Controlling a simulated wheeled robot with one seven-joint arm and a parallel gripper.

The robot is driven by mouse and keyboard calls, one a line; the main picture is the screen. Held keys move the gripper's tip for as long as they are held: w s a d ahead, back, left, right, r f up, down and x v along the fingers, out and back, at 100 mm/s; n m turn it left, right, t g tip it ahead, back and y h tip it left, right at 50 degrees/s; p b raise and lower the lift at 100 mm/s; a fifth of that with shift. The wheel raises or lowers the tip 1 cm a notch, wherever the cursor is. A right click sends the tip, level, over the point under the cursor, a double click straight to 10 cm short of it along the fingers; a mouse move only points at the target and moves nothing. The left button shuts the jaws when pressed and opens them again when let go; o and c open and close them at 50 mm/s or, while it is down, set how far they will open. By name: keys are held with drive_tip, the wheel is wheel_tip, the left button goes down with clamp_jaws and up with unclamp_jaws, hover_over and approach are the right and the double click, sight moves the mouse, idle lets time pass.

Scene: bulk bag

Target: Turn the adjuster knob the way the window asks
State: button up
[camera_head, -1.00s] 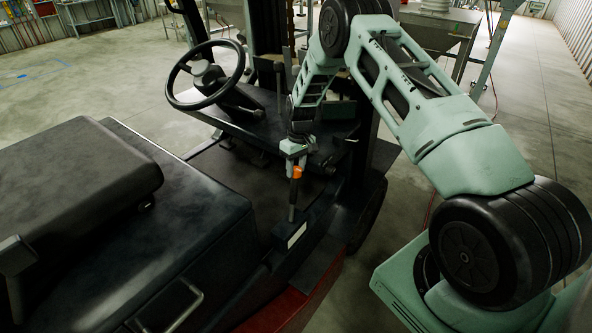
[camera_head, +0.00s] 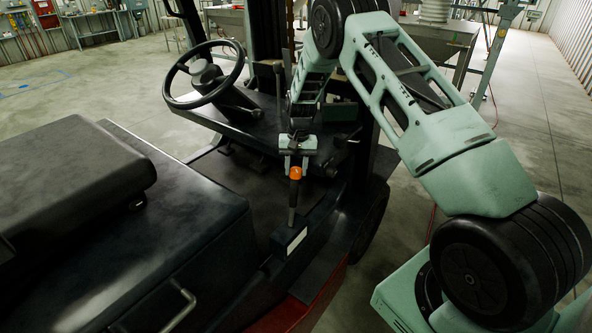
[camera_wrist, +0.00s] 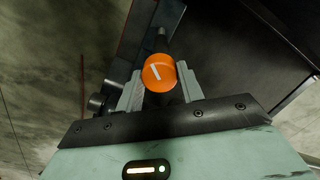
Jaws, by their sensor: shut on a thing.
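The adjuster knob (camera_head: 296,173) is an orange round cap on top of a dark upright lever (camera_head: 292,205) beside the forklift's seat. In the wrist view the knob (camera_wrist: 159,73) shows a white line mark, tilted in the picture. My gripper (camera_head: 297,165) comes from above with one finger on each side of the knob. In the wrist view my gripper (camera_wrist: 160,82) is shut on the knob. A small pale window (camera_head: 297,240) sits on the side of the lever's base; what it shows is too small to read.
The steering wheel (camera_head: 204,74) and dashboard are behind to the left. Another dark lever (camera_head: 279,85) stands close behind my gripper. The seat and black hood (camera_head: 150,215) fill the left. Open concrete floor (camera_head: 480,160) lies at the right.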

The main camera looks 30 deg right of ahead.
idle(0.4)
drive_tip(key=o, duration=1)
drive_tip(key=shift+r, duration=0.15)
drive_tip(key=r+b, duration=0.1)
drive_tip(key=r, duration=0.4)
drive_tip(key=d+r+b, duration=0.1)
drive_tip(key=r+b, duration=0.1)
drive_tip(key=r, duration=0.4)
drive_tip(key=w+d+r+b, duration=0.1)
drive_tip(key=r, duration=0.5)
